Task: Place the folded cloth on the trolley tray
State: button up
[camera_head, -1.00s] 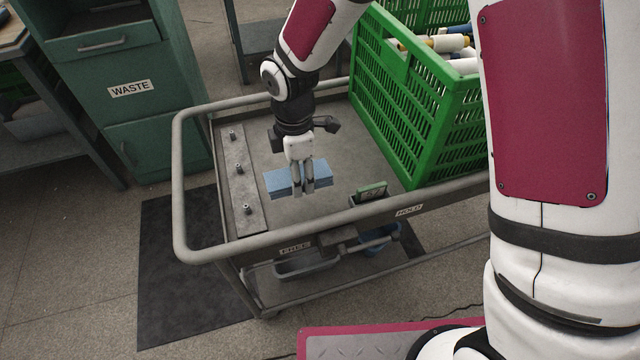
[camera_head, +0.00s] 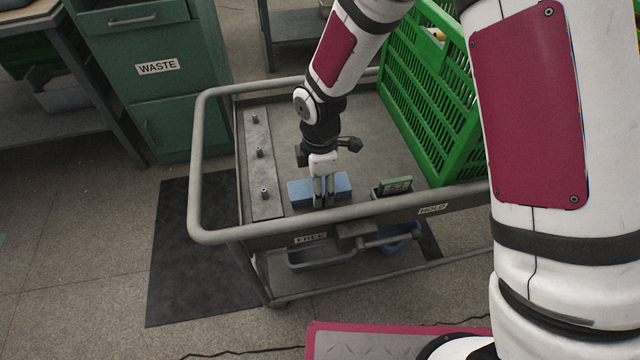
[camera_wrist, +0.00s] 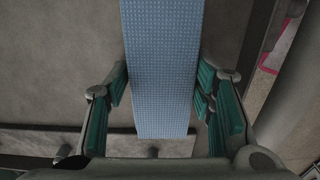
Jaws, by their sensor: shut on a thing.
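The folded cloth (camera_head: 301,192) is blue and sits between the fingers of my gripper (camera_head: 323,201), low over the trolley tray near its front edge. In the wrist view the cloth (camera_wrist: 162,70) runs as a textured blue strip between the green finger pads of my gripper (camera_wrist: 160,105). The pads stand close at its sides. The grey trolley tray (camera_head: 285,135) lies beneath. I cannot tell whether the cloth touches the tray.
A green crate (camera_head: 425,100) stands on the right of the tray. A strip with several pegs (camera_head: 262,170) is on the left. A rail (camera_head: 195,170) rims the trolley. The WASTE cabinet (camera_head: 165,100) is behind left.

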jog(key=o, duration=1.1)
jog(key=shift+f, duration=0.15)
notch_tip(320, 180, up, 12)
jog(key=p, duration=0.4)
jog(key=shift+r, duration=0.2)
